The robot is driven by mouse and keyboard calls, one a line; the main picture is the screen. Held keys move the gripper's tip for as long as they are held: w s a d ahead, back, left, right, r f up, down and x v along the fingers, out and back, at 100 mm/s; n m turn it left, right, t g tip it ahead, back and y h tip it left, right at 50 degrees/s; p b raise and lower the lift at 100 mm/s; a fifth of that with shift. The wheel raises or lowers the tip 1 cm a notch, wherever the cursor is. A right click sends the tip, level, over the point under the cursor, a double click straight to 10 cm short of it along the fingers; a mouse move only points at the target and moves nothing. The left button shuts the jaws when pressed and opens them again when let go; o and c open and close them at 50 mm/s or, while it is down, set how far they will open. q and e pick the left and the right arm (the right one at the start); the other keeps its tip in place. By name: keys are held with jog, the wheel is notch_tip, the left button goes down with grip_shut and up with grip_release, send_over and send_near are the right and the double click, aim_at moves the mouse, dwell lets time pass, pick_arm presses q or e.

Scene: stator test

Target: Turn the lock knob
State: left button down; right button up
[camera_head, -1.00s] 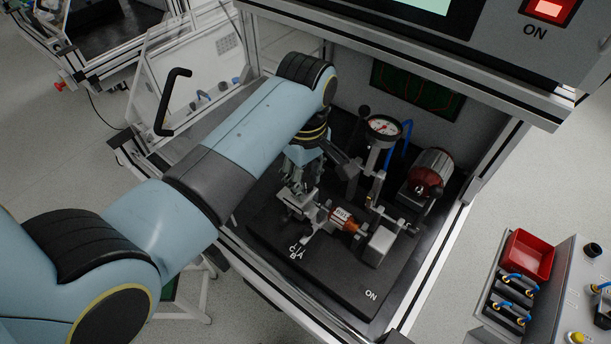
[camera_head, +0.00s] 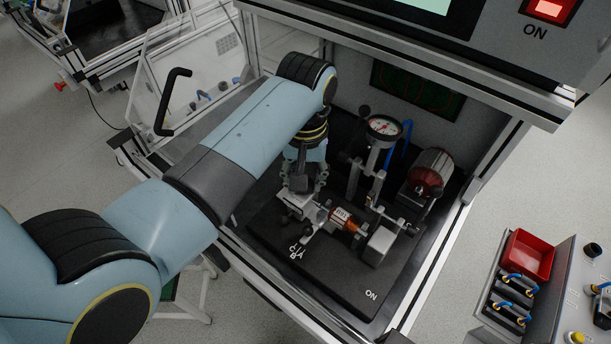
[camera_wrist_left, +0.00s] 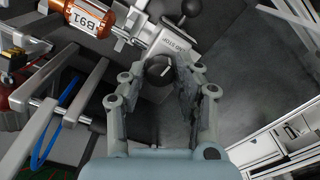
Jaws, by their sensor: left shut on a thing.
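The black lock knob (camera_wrist_left: 158,70) has a white line on its face and sits on a metal block (camera_wrist_left: 172,42) with small lettering. In the left wrist view it lies between the two fingers of my left gripper (camera_wrist_left: 160,82), which is shut on it. In the head view my left gripper (camera_head: 300,192) points down at the left end of the fixture, and it hides the knob. A copper-coloured part (camera_head: 345,219) with a white label lies just right of it, and it also shows in the wrist view (camera_wrist_left: 92,16). My right gripper is in neither view.
The fixture stands on a black base plate (camera_head: 330,268) marked A, B, C and ON. A dial gauge (camera_head: 383,127) on a post and a red-and-grey motor (camera_head: 431,172) stand behind. The frame's overhead beam (camera_head: 400,62) and the open clear door (camera_head: 195,75) bound the space.

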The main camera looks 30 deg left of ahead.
pick_arm(q)
jog(key=m, duration=0.3)
jog(key=shift+m, duration=2.3)
jog(key=c, duration=1)
grip_release()
jog(key=shift+o, duration=0.2)
notch_tip(320, 180, up, 12)
